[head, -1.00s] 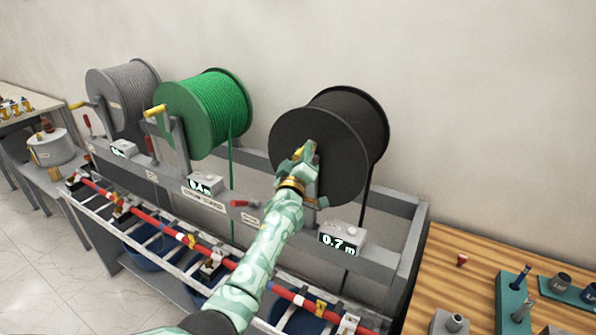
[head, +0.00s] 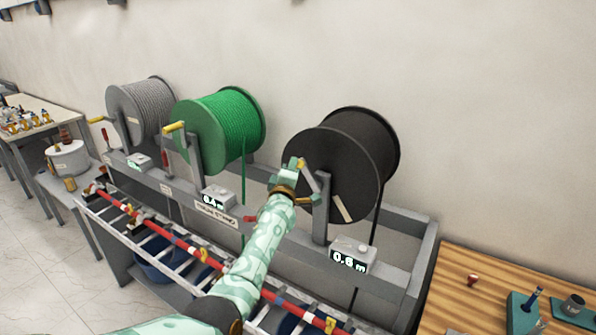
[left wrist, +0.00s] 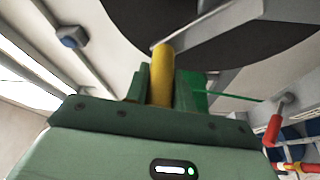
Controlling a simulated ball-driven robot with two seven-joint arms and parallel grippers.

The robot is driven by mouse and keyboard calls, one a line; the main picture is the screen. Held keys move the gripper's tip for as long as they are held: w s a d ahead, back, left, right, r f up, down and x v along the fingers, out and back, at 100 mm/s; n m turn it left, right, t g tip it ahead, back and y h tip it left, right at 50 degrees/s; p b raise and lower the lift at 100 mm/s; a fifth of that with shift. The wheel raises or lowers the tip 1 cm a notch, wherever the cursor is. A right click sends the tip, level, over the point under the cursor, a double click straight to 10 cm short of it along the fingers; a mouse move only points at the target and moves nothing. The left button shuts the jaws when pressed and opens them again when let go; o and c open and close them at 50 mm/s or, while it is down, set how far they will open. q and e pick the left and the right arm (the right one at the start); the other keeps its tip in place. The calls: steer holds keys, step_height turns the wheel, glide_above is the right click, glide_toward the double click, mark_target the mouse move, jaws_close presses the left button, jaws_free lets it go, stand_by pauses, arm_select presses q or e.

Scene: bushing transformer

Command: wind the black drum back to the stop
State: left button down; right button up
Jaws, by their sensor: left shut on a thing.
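The black drum (head: 345,165) hangs on its stand at the right end of the rack, with black cable running down from its right side. Its counter box (head: 350,257) reads 0.6 m. My left gripper (head: 293,170) is shut on the yellow crank handle at the drum's front left. In the left wrist view the yellow handle (left wrist: 162,75) stands between the fingers, below the dark drum face (left wrist: 215,25). The gripper hides most of the handle in the head view. The stop cannot be made out. My right gripper is not in view.
A green drum (head: 222,130) and a grey drum (head: 142,108) stand to the left, each with a yellow crank. A red bar (head: 180,245) runs along the rack's front. A wooden table (head: 480,285) with parts stands at the right.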

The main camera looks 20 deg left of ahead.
arm_select(q)
steer(key=shift+a+f+b, duration=0.2)
steer(key=shift+a+f, duration=0.1)
steer(key=shift+f, duration=0.25)
steer(key=shift+a+f+b, duration=0.2)
steer(key=shift+a+f, duration=0.1)
steer(key=shift+f, duration=0.35)
steer(key=c, duration=1.2)
jaws_free()
steer(key=shift+d, duration=0.1)
steer(key=shift+w+d+r, duration=0.1)
steer(key=shift+r, duration=0.15)
